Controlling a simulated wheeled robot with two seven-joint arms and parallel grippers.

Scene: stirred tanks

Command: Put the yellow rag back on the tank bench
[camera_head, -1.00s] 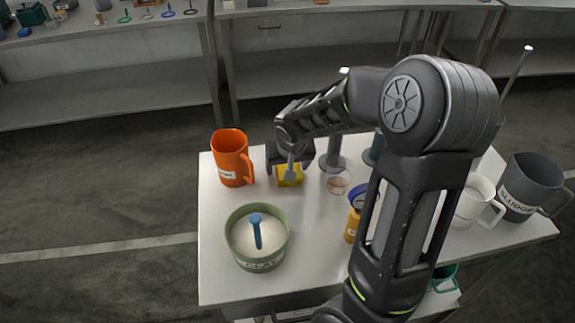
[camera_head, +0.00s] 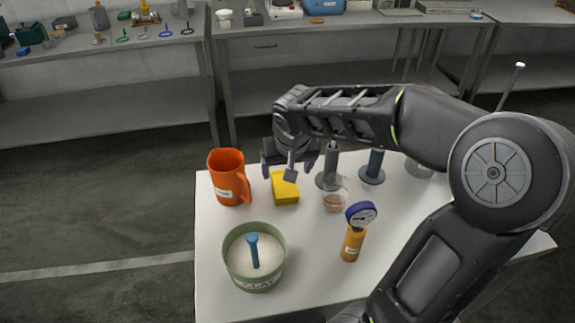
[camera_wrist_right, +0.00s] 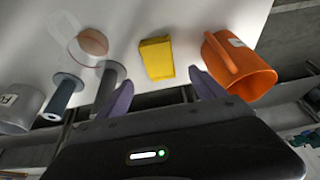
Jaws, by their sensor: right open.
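The yellow rag (camera_head: 285,188) is a small yellow block-like piece lying on the white tabletop (camera_head: 215,270), just right of the orange jug (camera_head: 226,178). It also shows in the right wrist view (camera_wrist_right: 157,58), ahead of the fingertips and roughly midway between them. My right gripper (camera_head: 288,168) is open and empty, at the far side of the rag; in the wrist view its two purple fingers (camera_wrist_right: 160,82) stand apart with nothing between them. My left gripper is not in view. I cannot tell which surface is the tank bench.
A clear beaker (camera_head: 335,195), a yellow bottle with a blue gauge (camera_head: 352,243) and grey stands (camera_head: 372,168) are to the right. Grey benches (camera_head: 300,95) with equipment line the back.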

